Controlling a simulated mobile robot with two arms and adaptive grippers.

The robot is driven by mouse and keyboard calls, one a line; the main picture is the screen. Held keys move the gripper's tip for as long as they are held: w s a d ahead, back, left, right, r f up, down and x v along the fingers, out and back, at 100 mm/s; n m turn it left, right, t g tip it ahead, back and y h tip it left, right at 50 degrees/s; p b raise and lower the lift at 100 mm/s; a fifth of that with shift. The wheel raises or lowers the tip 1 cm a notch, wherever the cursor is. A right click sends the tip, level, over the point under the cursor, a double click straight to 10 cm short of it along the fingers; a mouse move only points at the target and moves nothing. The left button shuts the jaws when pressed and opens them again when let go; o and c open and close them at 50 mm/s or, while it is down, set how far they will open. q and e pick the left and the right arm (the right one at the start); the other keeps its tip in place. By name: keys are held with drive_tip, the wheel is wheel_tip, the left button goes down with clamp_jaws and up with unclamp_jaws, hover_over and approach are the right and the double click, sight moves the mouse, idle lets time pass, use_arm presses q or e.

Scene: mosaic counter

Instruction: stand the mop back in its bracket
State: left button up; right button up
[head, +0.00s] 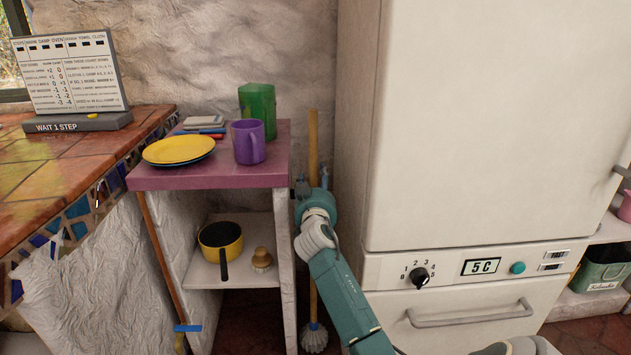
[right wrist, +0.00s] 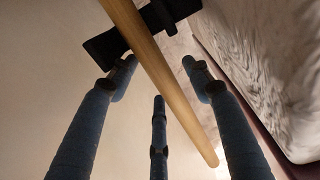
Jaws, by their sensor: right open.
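The mop stands upright in the gap between the small shelf unit and the fridge. Its wooden handle (head: 313,145) rises above my right gripper, and its pale head (head: 314,338) is near the floor. My right gripper (head: 312,188) is at the handle's upper part. In the right wrist view its blue fingers (right wrist: 158,82) are spread open, and the handle (right wrist: 160,70) crosses in front of them. The black bracket (right wrist: 105,48) is behind the handle, with a prong on its other side. I cannot tell whether handle and bracket touch. My left gripper is out of view.
The shelf unit (head: 140,180) holds a yellow plate (head: 179,149), a purple mug (head: 248,142) and a green cup (head: 262,107) on top. A yellow pan (head: 221,239) is below. The fridge (head: 470,130) closely bounds the right side. Another stick (head: 160,250) leans at left.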

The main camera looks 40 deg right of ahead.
drive_tip(key=v, duration=1.2)
drive_tip(key=shift+a+f, duration=0.1)
drive_tip(key=shift+f, duration=0.05)
idle(0.6)
